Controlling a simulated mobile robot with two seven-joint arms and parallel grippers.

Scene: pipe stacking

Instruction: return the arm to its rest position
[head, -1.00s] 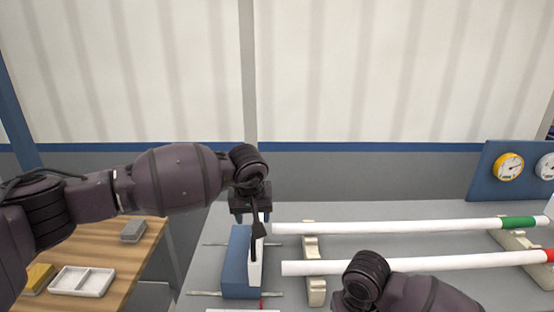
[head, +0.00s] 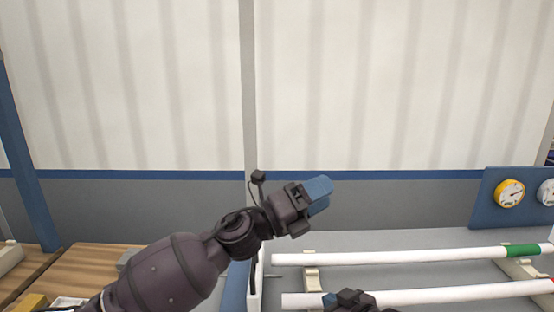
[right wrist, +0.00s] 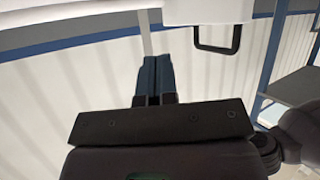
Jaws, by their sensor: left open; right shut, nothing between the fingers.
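In the head view, my left gripper (head: 319,194) is raised in front of the grey lower wall, above the grey table. Its blue fingers point up and right; it is open and empty. My right gripper (head: 329,301) is low at the bottom edge, partly cut off, in front of the nearer white pipe. In the right wrist view, the right gripper's blue fingers (right wrist: 155,62) are together with nothing between them. A white pipe with a green band (head: 400,257) and a nearer white pipe (head: 450,293) lie on beige supports.
A blue panel with gauges (head: 495,200) stands at the right. A beige support (head: 311,273) holds the pipes' left ends. A wooden table (head: 85,260) is at the left, partly behind my left arm. The space above the pipes, right of my left gripper, is clear.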

